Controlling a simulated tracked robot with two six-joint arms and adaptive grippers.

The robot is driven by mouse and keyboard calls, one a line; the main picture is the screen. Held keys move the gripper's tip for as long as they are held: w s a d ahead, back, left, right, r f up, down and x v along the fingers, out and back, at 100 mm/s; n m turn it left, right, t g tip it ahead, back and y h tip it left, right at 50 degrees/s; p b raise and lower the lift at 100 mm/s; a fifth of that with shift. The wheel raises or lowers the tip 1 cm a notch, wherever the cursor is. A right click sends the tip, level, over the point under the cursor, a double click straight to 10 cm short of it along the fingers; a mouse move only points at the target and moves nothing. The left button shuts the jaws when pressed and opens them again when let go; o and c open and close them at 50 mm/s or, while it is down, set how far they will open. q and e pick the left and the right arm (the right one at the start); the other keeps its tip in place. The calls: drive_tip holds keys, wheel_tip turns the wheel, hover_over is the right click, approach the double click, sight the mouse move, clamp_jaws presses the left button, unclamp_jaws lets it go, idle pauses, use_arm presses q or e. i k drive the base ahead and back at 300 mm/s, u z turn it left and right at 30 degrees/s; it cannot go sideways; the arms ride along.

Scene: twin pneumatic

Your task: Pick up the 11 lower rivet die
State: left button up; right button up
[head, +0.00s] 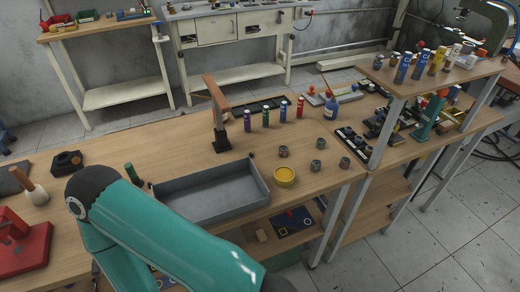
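Several small dark metal cylindrical pieces stand on the wooden bench near its front right edge in the head view: one piece (283,152), a second piece (317,142), a third piece (345,163). They look like dies, but no number is readable, so I cannot tell which is the 11 lower rivet die. Another row of small dark parts (352,143) lies at the bench's right end. A teal arm of mine crosses the lower left, covering part of the bench. No gripper fingers of either hand show.
A grey open tray (262,196) lies mid-bench, with a yellow round dish (284,176) right of it. A dark stand with a wooden arm (222,145) rises behind the tray. Several coloured bottles stand behind. A raised shelf (436,80) is at right, a red tool (22,250) at left.

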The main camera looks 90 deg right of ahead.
sight(346, 161)
drive_tip(key=k, duration=2.2)
drive_tip(key=u, duration=2.05)
drive_tip(key=i, duration=0.1)
drive_tip(key=z, duration=3.65)
drive_tip(key=i, duration=1)
drive_tip(key=u, duration=0.05)
